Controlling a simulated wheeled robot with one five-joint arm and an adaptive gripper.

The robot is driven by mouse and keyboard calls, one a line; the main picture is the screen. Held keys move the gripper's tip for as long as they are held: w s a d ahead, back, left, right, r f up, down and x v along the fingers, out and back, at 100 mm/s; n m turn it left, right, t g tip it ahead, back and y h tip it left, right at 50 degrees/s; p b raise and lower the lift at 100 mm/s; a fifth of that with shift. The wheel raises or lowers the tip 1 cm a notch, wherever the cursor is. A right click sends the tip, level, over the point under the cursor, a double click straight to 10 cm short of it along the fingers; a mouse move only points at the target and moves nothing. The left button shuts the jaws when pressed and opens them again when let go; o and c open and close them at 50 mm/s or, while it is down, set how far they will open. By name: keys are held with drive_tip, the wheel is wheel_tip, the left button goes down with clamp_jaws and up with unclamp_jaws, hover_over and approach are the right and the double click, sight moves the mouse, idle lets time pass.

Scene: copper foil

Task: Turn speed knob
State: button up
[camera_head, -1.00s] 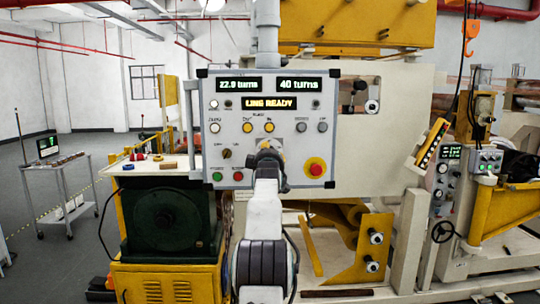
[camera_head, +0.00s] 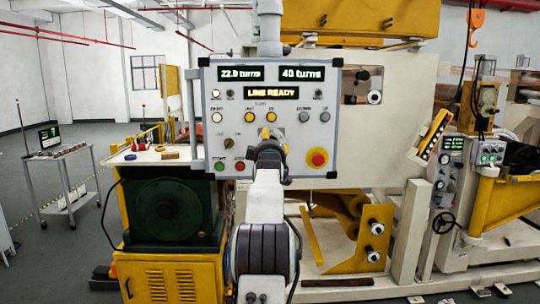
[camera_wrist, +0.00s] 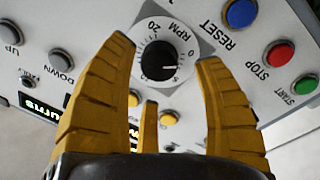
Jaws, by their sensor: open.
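The speed knob (camera_wrist: 158,60) is a black knob on a white dial plate marked RPM, near the middle of the wrist view. A short white pointer line shows on it. My gripper (camera_wrist: 164,60) is open, with two yellow ribbed fingers on either side of the knob and a third finger below it in the picture. I cannot tell whether any finger touches the dial. In the head view my gripper (camera_head: 270,152) is in front of the lower middle of the control panel (camera_head: 205,105) and hides the speed knob.
Around the knob are a blue RESET button (camera_wrist: 240,13), a red STOP button (camera_wrist: 279,53), a green START button (camera_wrist: 305,84) and grey UP (camera_wrist: 9,32) and DOWN (camera_wrist: 61,59) buttons. A red emergency button (camera_head: 317,157) is on the panel's right. The display reads LINE READY.

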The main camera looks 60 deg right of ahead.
drive_tip(key=v, duration=1)
drive_tip(key=shift+a, duration=0.2)
idle(0.3)
